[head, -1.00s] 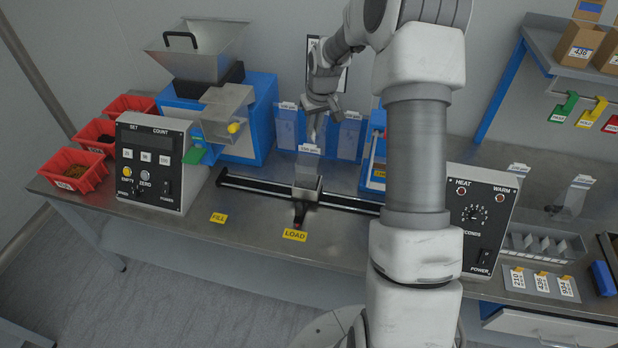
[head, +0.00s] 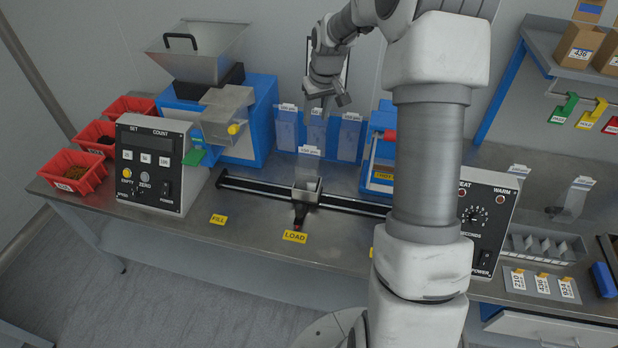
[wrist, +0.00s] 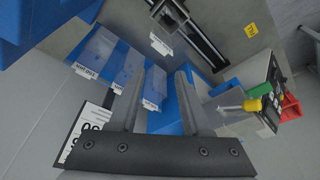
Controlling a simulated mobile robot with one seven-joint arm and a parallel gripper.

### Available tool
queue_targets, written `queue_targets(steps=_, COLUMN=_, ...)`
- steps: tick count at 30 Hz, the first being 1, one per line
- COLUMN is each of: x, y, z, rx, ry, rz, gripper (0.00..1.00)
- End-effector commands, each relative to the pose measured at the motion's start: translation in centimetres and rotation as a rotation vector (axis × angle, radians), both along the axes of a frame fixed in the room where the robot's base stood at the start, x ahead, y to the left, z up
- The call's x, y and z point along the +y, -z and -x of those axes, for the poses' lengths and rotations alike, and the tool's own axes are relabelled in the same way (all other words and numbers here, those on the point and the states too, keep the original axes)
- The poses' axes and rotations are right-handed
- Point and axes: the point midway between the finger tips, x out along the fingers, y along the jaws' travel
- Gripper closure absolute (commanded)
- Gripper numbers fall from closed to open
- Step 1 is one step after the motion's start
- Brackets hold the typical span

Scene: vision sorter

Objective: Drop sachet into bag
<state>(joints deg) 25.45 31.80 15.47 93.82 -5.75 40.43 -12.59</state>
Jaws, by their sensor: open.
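My gripper (head: 328,102) is open and empty, above and in front of the blue rack at the back of the bench. In the wrist view its two fingers (wrist: 158,76) stand apart with nothing between them. Several clear labelled pouches stand in the rack, one at its left (head: 286,128) and one at its right (head: 349,137). They also show in the wrist view (wrist: 97,52). Another clear labelled pouch (head: 309,166) stands upright at the small carriage (head: 306,192) on the rail. I cannot tell which pouch is the sachet or the bag.
The counting machine (head: 155,160) and red bins (head: 75,172) are left. A heat unit (head: 487,222) stands right, partly behind my arm. Clear labelled pieces (head: 574,198), a divided tray (head: 545,243) and shelf boxes (head: 580,45) are farther right. The front bench around the LOAD label (head: 294,237) is clear.

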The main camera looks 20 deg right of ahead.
Motion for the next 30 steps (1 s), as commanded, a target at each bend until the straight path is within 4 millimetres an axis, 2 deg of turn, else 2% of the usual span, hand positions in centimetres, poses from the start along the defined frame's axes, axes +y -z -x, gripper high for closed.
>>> queue_targets(steps=1, x=-0.1, y=-1.4, z=0.3, rx=-0.005, ry=0.000, rz=0.003, gripper=0.52)
queue_targets(steps=6, x=-0.1, y=-5.4, z=1.4, rx=-0.004, ry=0.000, rz=0.002, gripper=0.52)
queue_targets(steps=13, x=-0.2, y=-9.6, z=2.6, rx=-0.002, ry=0.001, rz=0.002, gripper=0.52)
queue_targets(steps=19, x=-0.2, y=-11.1, z=3.1, rx=0.001, ry=0.000, rz=0.000, gripper=0.52)
queue_targets(steps=30, x=-0.2, y=-11.2, z=3.2, rx=0.001, ry=0.000, rz=-0.001, gripper=0.52)
